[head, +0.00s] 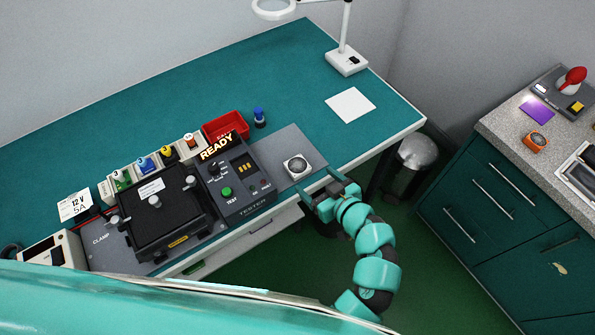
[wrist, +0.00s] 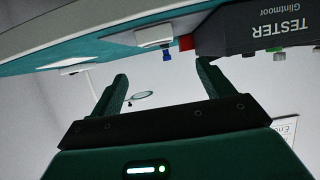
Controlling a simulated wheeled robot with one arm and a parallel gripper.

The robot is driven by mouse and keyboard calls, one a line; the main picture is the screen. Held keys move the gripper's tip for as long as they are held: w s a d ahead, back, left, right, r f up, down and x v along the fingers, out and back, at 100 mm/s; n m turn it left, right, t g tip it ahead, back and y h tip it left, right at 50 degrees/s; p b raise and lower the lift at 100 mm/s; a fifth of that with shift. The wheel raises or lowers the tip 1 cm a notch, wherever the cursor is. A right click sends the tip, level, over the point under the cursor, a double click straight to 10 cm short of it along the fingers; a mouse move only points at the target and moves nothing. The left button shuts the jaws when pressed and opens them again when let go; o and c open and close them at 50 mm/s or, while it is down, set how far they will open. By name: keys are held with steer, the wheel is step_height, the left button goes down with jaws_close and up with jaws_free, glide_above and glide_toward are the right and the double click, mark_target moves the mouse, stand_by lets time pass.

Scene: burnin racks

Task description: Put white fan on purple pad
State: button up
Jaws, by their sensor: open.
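The white fan (head: 296,166), a small square with a dark round middle, sits on a grey mat (head: 277,146) near the front edge of the teal table. In the wrist view a white block (wrist: 155,37), seen edge-on, appears to be the fan. The purple pad (head: 537,112) lies bare on the speckled counter at the right. My gripper (head: 318,184) is open and empty at the table's front edge, just to the right of and nearer than the fan, apart from it. In the wrist view my gripper (wrist: 162,70) has its fingers spread with nothing between them.
The tester (head: 236,180) and black clamp box (head: 158,212) stand left of the fan. A red bin (head: 226,126) and blue-capped bottle (head: 260,117) are behind. An orange fan (head: 535,142) lies near the purple pad.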

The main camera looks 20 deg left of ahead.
mark_target(297, 164)
steer(key=p+x, duration=0.1)
steer(key=x, duration=0.4)
steer(key=shift+w+a+p, duration=0.25)
steer(key=shift+p, duration=0.1)
steer(key=shift+w+a+f+p, duration=1)
steer(key=shift+a+f, duration=0.1)
steer(key=shift+f, duration=0.15)
steer(key=shift+p+x, duration=0.35)
steer(key=shift+x, duration=0.75)
steer(key=shift+f, duration=0.1)
steer(key=c, duration=1.1)
steer(key=shift+c, duration=0.2)
